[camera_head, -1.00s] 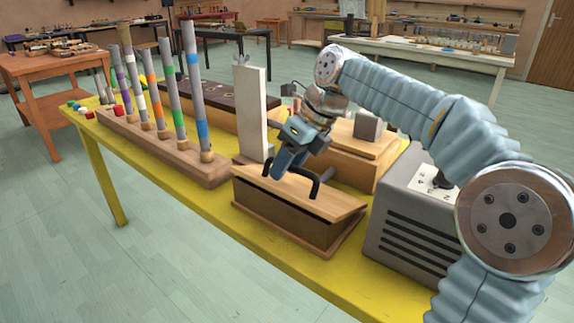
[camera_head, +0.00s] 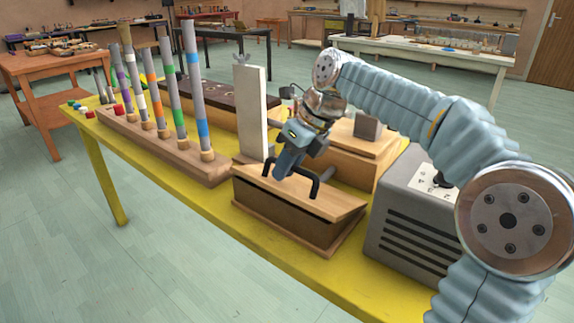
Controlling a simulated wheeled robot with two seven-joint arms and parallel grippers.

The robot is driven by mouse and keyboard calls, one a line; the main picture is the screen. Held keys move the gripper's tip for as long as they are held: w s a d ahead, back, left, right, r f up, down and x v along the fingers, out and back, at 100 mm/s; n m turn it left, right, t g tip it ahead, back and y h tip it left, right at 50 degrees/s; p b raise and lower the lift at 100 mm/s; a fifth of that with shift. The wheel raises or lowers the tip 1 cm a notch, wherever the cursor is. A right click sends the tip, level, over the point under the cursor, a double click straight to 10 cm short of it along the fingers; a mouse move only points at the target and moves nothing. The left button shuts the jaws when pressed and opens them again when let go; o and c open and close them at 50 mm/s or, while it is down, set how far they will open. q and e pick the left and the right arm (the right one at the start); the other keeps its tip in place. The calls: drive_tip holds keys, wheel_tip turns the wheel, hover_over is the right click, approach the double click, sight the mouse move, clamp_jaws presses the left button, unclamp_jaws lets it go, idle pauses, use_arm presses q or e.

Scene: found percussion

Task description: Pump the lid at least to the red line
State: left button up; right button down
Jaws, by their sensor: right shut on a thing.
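A low wooden box with a hinged wooden lid (camera_head: 262,188) sits on the yellow table in the middle of the head view. A black bar handle (camera_head: 316,187) stands on the lid. My right gripper (camera_head: 287,172) comes down from above and is shut on the handle. The lid looks nearly down, tilted slightly towards the front. An upright white board (camera_head: 252,110) with a wing nut on top stands just behind the box. I cannot make out a red line on it. My left gripper is not in view.
A grey slotted box (camera_head: 410,225) with a dial stands close to the right of the wooden box. A rack of coloured tubes (camera_head: 160,146) stands to the left. Another wooden box (camera_head: 350,148) is behind. The yellow table's (camera_head: 235,222) front strip is bare.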

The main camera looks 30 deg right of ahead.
sight(280, 184)
drive_tip(key=shift+s+a+f+b, duration=0.2)
drive_tip(key=shift+a+f+b, duration=0.15)
drive_tip(key=shift+a+f, duration=0.25)
drive_tip(key=shift+s+a+f+b, duration=0.2)
drive_tip(key=shift+a+f+b, duration=0.25)
drive_tip(key=shift+f, duration=0.3)
drive_tip(key=shift+s+a+f+b, duration=0.1)
drive_tip(key=shift+a+f+b, duration=0.15)
drive_tip(key=shift+f, duration=0.2)
drive_tip(key=shift+s+a+f+b, duration=0.1)
drive_tip(key=shift+f+b, duration=0.2)
drive_tip(key=shift+f, duration=0.1)
drive_tip(key=shift+r, duration=0.1)
